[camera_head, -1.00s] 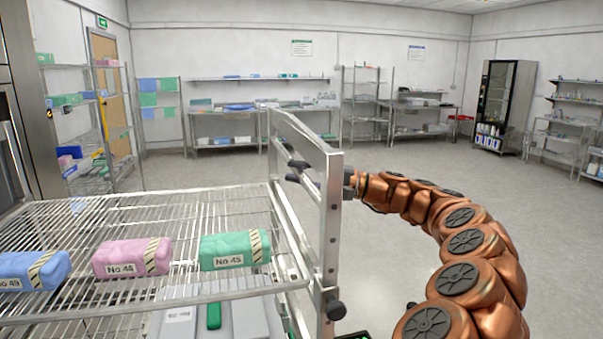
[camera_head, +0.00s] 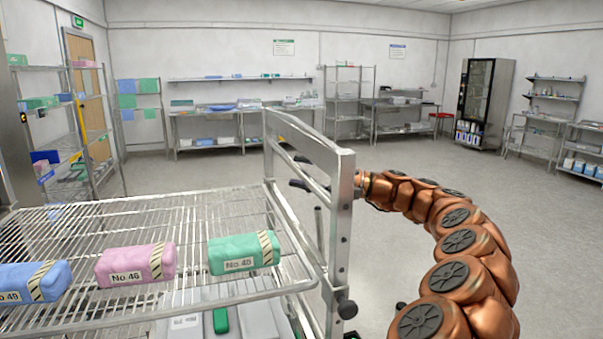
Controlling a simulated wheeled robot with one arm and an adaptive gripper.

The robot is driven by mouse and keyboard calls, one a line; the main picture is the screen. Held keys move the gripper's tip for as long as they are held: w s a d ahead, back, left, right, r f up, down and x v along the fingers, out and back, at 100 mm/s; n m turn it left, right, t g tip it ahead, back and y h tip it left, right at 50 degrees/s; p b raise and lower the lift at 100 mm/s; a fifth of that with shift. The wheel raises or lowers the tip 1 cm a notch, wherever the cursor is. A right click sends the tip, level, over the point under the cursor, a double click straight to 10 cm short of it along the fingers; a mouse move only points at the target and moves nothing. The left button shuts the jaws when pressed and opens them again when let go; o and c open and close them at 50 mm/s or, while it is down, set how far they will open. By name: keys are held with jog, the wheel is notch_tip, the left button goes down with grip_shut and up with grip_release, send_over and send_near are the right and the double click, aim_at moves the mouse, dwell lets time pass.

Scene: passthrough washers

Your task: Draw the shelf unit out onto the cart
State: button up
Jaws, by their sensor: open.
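The shelf unit (camera_head: 120,210) is a wire rack with a metal end frame (camera_head: 342,220), at the lower left of the head view. Its upper shelf bears a blue pack (camera_head: 35,282), a pink pack (camera_head: 135,264) and a green pack (camera_head: 243,254). My gripper (camera_head: 298,172) is at the end frame, its dark fingers showing through the frame's opening. The fingers are apart, and the frame post hides part of the gripper. I cannot tell whether it touches the frame. I cannot make out the cart as a separate thing.
A shelf rack (camera_head: 60,130) stands by the door at the left. Benches (camera_head: 215,120) line the back wall, and a dark glass-fronted cabinet (camera_head: 484,105) stands at the right. The grey floor (camera_head: 420,165) between is clear.

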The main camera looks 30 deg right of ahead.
jog(key=v, duration=1.2)
jog(key=shift+w, duration=0.1)
dwell(0.5)
